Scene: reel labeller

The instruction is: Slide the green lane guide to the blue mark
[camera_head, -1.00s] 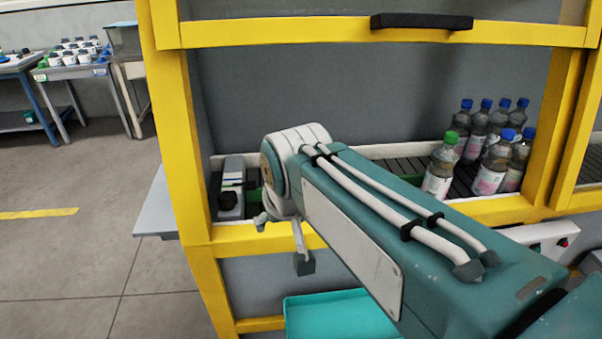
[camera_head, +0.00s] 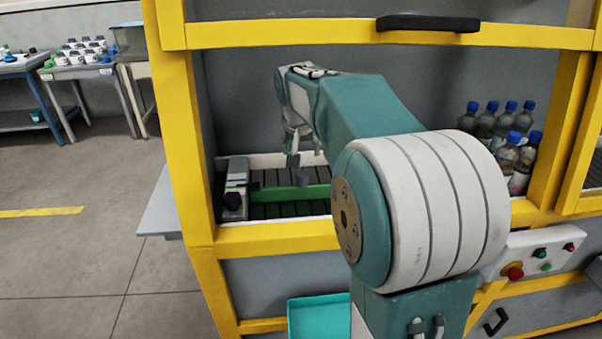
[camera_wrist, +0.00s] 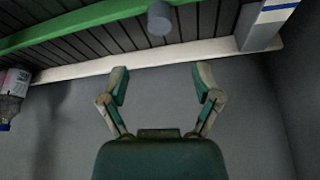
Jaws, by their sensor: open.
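The green lane guide (camera_head: 275,194) is a long green bar lying lengthwise along the dark slatted conveyor. It also shows at the top left of the wrist view (camera_wrist: 75,23). A grey round knob (camera_wrist: 160,18) stands at the guide; in the head view it is just below my gripper (camera_head: 303,150). A blue stripe (camera_wrist: 279,7) crosses a pale block at the top right. My arm hides the guide's right part in the head view.
A grey-and-black unit (camera_head: 235,190) stands at the conveyor's left end. Several blue-capped bottles (camera_head: 487,122) stand on the right. The white rail (camera_wrist: 110,65) runs along the conveyor's edge. The yellow frame (camera_head: 180,130) bounds the opening. A teal tray (camera_head: 318,316) is below.

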